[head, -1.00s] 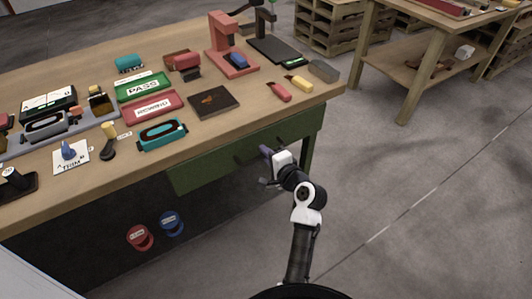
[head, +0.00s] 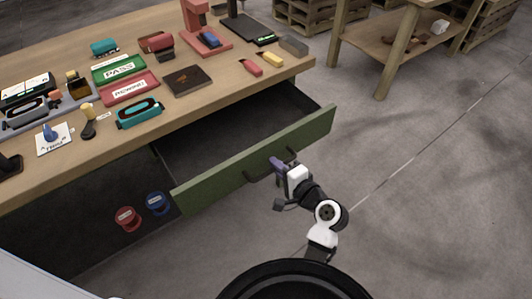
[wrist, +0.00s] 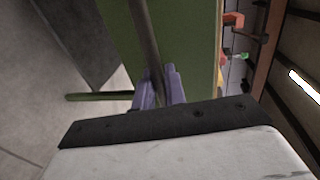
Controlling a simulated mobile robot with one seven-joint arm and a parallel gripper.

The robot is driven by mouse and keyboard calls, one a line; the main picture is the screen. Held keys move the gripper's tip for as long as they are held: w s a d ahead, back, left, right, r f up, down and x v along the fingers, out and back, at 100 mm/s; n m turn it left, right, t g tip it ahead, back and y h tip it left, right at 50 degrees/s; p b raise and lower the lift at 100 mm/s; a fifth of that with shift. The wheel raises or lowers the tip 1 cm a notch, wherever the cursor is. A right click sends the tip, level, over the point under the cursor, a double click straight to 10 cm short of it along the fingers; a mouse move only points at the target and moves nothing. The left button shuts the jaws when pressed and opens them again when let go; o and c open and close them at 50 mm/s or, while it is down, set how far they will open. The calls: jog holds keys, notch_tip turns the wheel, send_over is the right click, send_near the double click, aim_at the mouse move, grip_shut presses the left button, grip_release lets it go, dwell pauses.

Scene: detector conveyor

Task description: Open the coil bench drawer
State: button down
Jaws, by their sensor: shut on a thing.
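The coil bench drawer (head: 225,177) has a green front and a dark interior, and it stands well out from under the bench top (head: 60,160). Its inside looks empty where I can see it. A dark bar handle (head: 256,181) is on its front. My gripper (head: 279,165) is at the right part of the handle, with its purple fingers shut on it. In the wrist view, the two purple fingers (wrist: 160,88) sit on either side of the dark handle bar (wrist: 146,40), in front of the green drawer front (wrist: 190,50).
On the bench are a green PASS tray (head: 118,69), a red REWIND tray (head: 129,88), a teal coil piece (head: 139,112) and a dark box (head: 187,80). Red (head: 126,218) and blue (head: 158,203) spools are below. The floor (head: 420,200) at right is clear.

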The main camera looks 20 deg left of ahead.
jog(key=shift+f+v, duration=0.25)
jog(key=shift+v, duration=0.85)
jog(key=c, duration=1.5)
grip_release()
jog(key=shift+c, duration=0.2)
jog(key=shift+d, duration=0.1)
